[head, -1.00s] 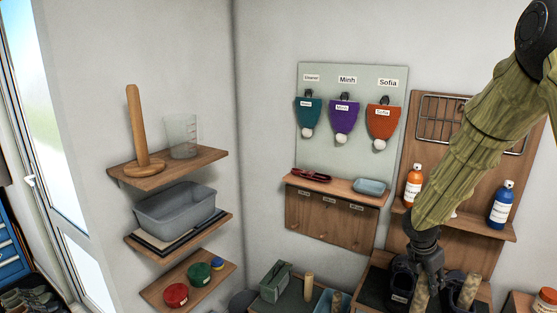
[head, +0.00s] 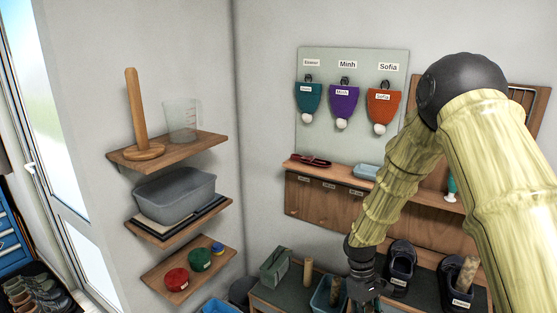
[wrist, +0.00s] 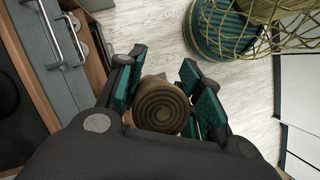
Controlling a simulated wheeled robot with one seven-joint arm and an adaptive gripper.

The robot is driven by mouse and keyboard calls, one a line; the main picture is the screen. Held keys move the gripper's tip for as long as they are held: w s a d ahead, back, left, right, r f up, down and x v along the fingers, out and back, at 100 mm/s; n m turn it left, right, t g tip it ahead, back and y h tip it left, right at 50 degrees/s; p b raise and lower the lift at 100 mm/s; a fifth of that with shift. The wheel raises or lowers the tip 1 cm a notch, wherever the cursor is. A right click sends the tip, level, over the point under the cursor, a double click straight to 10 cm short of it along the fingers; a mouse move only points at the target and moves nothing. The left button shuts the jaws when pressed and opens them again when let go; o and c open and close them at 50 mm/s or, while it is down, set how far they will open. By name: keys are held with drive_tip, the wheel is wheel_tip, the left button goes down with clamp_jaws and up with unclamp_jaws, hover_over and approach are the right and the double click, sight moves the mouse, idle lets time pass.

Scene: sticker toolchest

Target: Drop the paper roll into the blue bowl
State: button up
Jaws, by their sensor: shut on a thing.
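My gripper (wrist: 162,100) is shut on a brown roll with a spiral-wound end (wrist: 160,107), seen end-on between its teal finger pads in the wrist view. I take this to be the paper roll. Another blue object (head: 220,307) is cut off by the bottom edge. I cannot tell whether either is the blue bowl. A pale blue dish (head: 367,171) sits on the wall shelf.
The wrist view shows a teal round container with netting (wrist: 222,32) on pale floor, and a drawer cabinet (wrist: 62,65) at left. Wall shelves (head: 168,153) hold several items.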

drive_tip(key=s+a+f+m+y, duration=0.2)
drive_tip(key=s+a+f+m, duration=0.1)
drive_tip(key=a+f+m, duration=0.1)
drive_tip(key=a+m, duration=0.1)
drive_tip(key=a, duration=0.1)
drive_tip(key=shift+s+a+m, duration=0.2)
drive_tip(key=shift+a+m, duration=0.2)
